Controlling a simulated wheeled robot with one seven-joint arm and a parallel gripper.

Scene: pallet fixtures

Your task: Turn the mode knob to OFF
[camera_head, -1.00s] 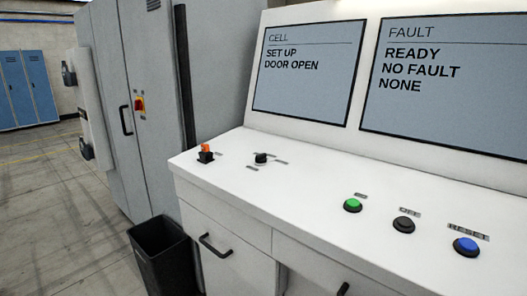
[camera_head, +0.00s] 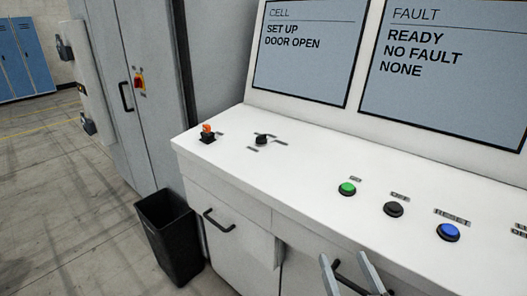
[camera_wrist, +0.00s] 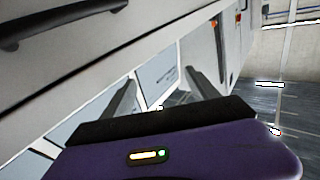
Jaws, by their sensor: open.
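The black mode knob (camera_head: 262,140) sits on the white console top, left of centre in the head view, with small labels around it that are too small to read. An orange-and-black switch (camera_head: 207,133) stands to its left. My gripper (camera_head: 346,262) shows at the bottom edge of the head view, its two grey fingers apart and empty. It is in front of the console, low and to the right of the knob, well apart from it. In the wrist view my gripper (camera_wrist: 160,92) points along the cabinet front; the knob is not in that view.
Green (camera_head: 347,189), black (camera_head: 393,209) and blue (camera_head: 448,232) buttons line the console top (camera_head: 310,165). Two screens stand behind, the left (camera_head: 305,60) reading SET UP, DOOR OPEN. Drawer handles (camera_head: 219,220) jut from the front. A black bin (camera_head: 170,240) stands at left.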

